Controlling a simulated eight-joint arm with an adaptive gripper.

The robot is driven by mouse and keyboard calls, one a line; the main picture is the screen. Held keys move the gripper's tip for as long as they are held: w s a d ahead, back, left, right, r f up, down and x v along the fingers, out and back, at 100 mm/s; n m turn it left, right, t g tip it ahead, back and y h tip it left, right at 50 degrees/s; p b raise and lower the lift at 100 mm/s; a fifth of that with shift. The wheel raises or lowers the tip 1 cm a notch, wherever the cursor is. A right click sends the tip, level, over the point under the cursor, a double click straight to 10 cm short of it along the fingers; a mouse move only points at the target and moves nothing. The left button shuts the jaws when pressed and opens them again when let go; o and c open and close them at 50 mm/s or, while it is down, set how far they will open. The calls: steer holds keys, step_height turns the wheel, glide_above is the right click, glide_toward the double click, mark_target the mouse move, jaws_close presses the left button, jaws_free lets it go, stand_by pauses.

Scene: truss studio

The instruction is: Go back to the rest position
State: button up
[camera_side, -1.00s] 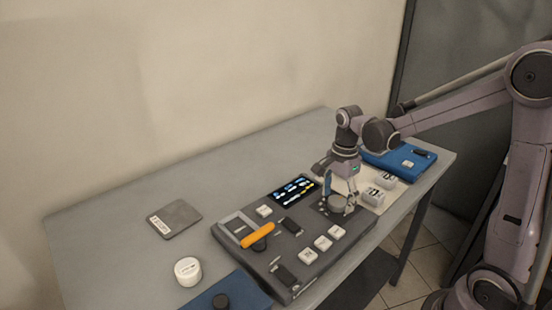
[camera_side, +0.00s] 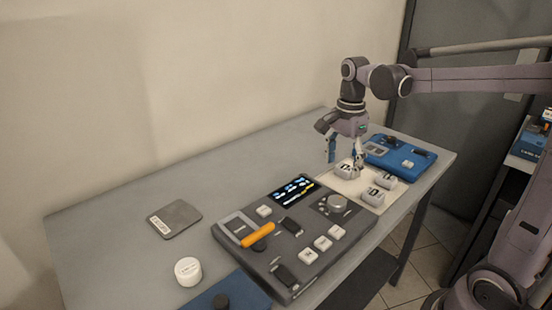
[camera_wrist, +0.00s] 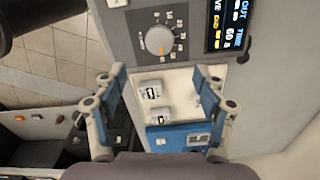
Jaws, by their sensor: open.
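My gripper (camera_side: 345,158) is open and empty. It hangs above the table near the right end of the dark control panel (camera_side: 262,218), over the white mat with small white blocks. In the wrist view my gripper (camera_wrist: 160,80) shows its two fingers wide apart with nothing between them but the mat and panel below. The panel's round knob (camera_side: 338,202) is uncovered; in the wrist view the knob (camera_wrist: 159,40) stands inside a numbered dial, ahead of the fingertips.
White blocks (camera_side: 379,194) stand on the pale mat (camera_side: 368,186). A blue panel (camera_side: 400,150) lies behind them. A grey plate (camera_side: 174,218) and a white round tub (camera_side: 188,271) lie left. The table's back left (camera_side: 190,175) is clear.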

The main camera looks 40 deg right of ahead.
steer(key=shift+r, duration=0.65)
steer(key=shift+a, duration=0.1)
steer(key=s+a+f+n+t, duration=0.4)
steer(key=s+a+n+t, duration=0.3)
steer(key=n, duration=1.2)
steer(key=s+a, duration=0.1)
steer(key=a, duration=0.1)
steer(key=shift+a+f+n, duration=0.2)
steer(key=shift+a+n, duration=0.1)
steer(key=shift+n, duration=0.1)
